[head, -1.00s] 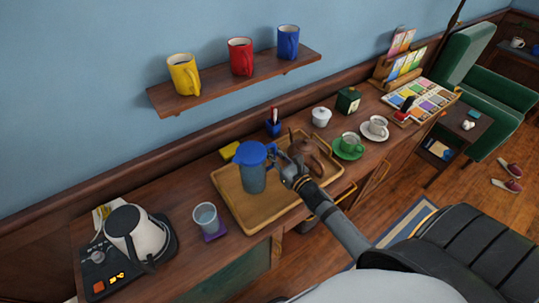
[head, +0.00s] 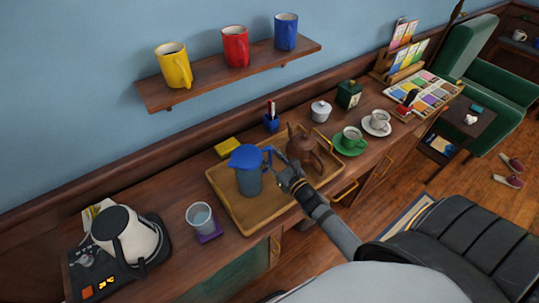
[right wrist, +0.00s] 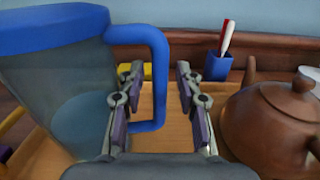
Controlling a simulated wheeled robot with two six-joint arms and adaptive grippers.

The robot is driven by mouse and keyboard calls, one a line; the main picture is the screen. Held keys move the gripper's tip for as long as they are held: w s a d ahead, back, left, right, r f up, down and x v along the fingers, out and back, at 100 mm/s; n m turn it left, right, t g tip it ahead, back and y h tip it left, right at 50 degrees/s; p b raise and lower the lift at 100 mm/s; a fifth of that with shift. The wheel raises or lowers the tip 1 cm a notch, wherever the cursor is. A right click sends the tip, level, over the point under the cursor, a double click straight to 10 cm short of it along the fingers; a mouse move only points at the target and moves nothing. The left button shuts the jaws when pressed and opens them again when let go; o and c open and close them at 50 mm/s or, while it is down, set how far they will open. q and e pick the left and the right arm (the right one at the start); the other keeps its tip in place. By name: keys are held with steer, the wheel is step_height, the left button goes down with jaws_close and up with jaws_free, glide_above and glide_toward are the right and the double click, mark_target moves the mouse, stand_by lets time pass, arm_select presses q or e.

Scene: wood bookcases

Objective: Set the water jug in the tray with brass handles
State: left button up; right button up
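The water jug (head: 249,182), grey and see-through with a blue lid and blue handle, stands upright in the wooden tray (head: 247,224), left of the brown teapot (head: 303,148). My right gripper (head: 277,170) is at the jug's handle side. In the right wrist view its fingers (right wrist: 160,100) are apart, with the outer bar of the jug's handle (right wrist: 160,75) between them. The jug (right wrist: 55,85) fills the left of that view and the teapot (right wrist: 270,125) the right. My left gripper is not in view.
A glass (head: 201,218) on a purple coaster and a kettle (head: 128,236) stand left of the tray. A yellow block (head: 228,147) and blue pen holder (head: 271,123) are behind it. Green (head: 351,140) and white (head: 377,122) cups stand right. A mug shelf (head: 230,70) hangs above.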

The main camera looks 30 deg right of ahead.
steer(key=shift+s, duration=0.4)
steer(key=shift+s+d+f+b, duration=0.15)
steer(key=shift+s+b, duration=0.55)
steer(key=shift+s, duration=0.45)
arm_select(q)
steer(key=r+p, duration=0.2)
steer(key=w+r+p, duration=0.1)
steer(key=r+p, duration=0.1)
steer(key=p, duration=0.1)
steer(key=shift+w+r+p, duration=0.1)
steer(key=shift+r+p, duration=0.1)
steer(key=shift+p, duration=0.15)
arm_select(e)
steer(key=s+d, duration=0.1)
steer(key=s, duration=0.8)
steer(key=shift+d, duration=0.2)
steer(key=shift+w, duration=0.1)
